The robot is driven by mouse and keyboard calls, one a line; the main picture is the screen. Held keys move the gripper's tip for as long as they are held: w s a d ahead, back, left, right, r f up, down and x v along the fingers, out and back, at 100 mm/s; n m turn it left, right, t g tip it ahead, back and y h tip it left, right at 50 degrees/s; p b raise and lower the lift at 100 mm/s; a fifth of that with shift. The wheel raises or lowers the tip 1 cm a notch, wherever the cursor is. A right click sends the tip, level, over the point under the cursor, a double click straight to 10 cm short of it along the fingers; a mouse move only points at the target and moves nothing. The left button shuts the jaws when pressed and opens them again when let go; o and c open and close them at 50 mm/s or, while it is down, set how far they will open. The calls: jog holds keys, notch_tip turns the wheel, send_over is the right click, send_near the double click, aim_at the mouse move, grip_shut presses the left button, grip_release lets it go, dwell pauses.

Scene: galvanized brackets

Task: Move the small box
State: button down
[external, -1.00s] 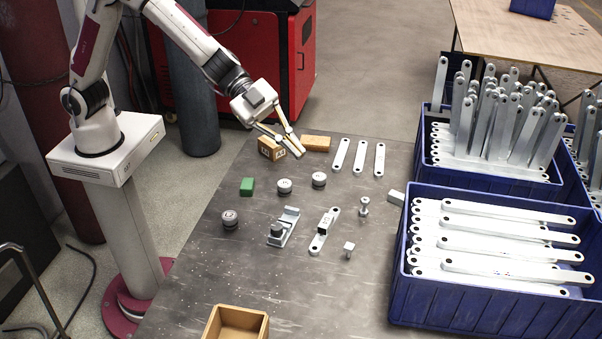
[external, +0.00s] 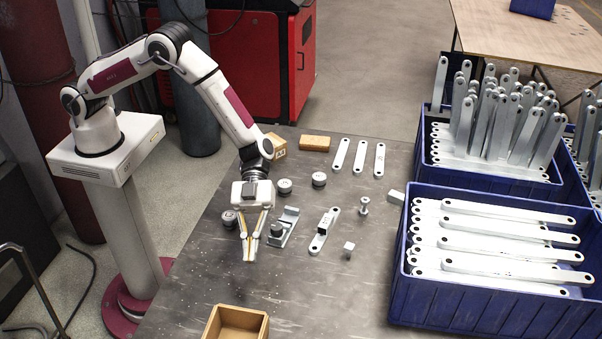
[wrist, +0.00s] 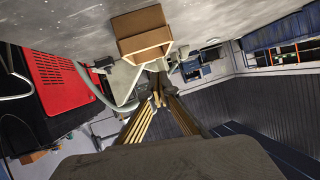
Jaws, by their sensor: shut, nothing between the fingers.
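A small light wooden box (external: 277,147) with dark marks stands at the back of the grey table, partly hidden behind my arm. An open-topped wooden box (external: 236,324) stands at the table's front edge, cut off by the picture's bottom edge. It also shows in the wrist view (wrist: 141,22). I cannot tell which of them the task means. My gripper (external: 249,258) is shut and empty, with its fingers pointing toward the front. It is between the two boxes, nearer the open one and apart from both.
A flat wooden block (external: 315,143) and metal bars (external: 359,157) lie at the back. Blue crates (external: 480,315) of brackets flank the right. The front middle is clear.

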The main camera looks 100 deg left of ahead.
aim_at(213, 315)
jog(key=s+d+f+m+g+h, duration=0.1)
jog(key=s+f+g, duration=0.2)
jog(key=s+f, duration=0.2)
jog(key=shift+d, duration=0.35)
jog(key=shift+d, duration=0.1)
jog(key=d, duration=1.1)
jog(key=shift+d, duration=0.3)
jog(key=shift+d+f, duration=0.1)
jog(key=shift+f, duration=0.2)
jog(key=shift+s+f, duration=0.1)
jog(key=shift+f, duration=0.5)
